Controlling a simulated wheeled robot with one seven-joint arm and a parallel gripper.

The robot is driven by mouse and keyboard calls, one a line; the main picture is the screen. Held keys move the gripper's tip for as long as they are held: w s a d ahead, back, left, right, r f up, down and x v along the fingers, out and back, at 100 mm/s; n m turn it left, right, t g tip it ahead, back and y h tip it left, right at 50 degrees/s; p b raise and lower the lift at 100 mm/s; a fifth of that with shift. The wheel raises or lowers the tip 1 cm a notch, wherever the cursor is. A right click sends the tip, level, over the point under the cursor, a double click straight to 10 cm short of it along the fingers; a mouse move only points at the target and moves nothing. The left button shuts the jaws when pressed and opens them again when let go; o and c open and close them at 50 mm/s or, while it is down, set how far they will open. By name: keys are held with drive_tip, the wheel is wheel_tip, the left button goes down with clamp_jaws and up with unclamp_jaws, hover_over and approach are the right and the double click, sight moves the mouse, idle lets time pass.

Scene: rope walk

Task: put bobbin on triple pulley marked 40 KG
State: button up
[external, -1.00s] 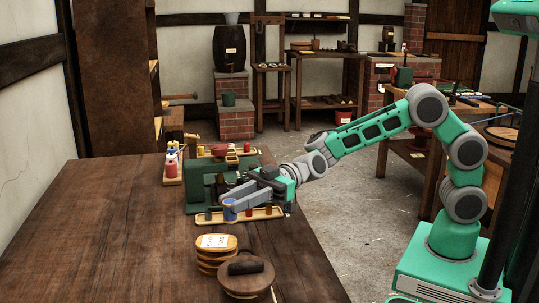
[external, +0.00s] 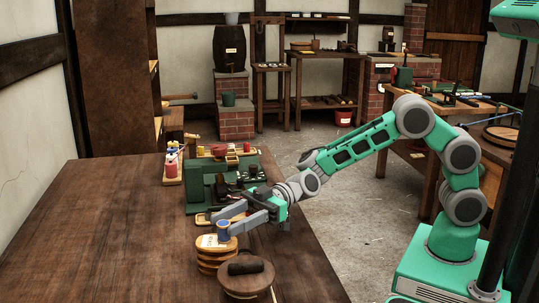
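The blue bobbin (external: 223,231) with pale ends is upright between the fingers of my gripper (external: 222,227), which is shut on it. The triple pulley (external: 208,258), a stack of wooden discs with a white label on top, stands on the table just below. The bobbin is over the right part of the pulley's top, covering some of the label. I cannot tell whether it touches the top or hangs just above it. The label's writing is too small to read.
A green machine (external: 197,186) stands behind my gripper, with a wooden tray (external: 202,218) partly hidden in front of it. A round wooden block with a dark handle (external: 245,267) sits close at the pulley's right. The table's (external: 100,240) left side is clear.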

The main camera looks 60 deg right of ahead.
drive_tip(key=shift+o, duration=0.2)
drive_tip(key=shift+r+p, duration=0.25)
drive_tip(key=shift+p, duration=0.05)
drive_tip(key=s+d, duration=0.2)
drive_tip(key=d, duration=0.9)
drive_tip(key=shift+s+d+b, duration=0.2)
drive_tip(key=shift+d+b, duration=0.2)
drive_tip(key=shift+b, duration=0.05)
drive_tip(key=shift+f, duration=0.1)
drive_tip(key=s+d+r+m+h+p, duration=0.1)
drive_tip(key=s+d+m+h+p, duration=0.2)
drive_tip(key=d, duration=0.9)
drive_tip(key=s+d+r+m+h+p, duration=0.2)
drive_tip(key=s+d+m+h+p, duration=0.2)
drive_tip(key=d+m+h+p, duration=0.3)
drive_tip(key=s+d+r+m+h+p, duration=0.2)
drive_tip(key=s+d+m+h+p, duration=0.2)
drive_tip(key=d, duration=1.3)
drive_tip(key=h+p, duration=0.2)
drive_tip(key=h, duration=0.1)
drive_tip(key=shift+m, duration=0.4)
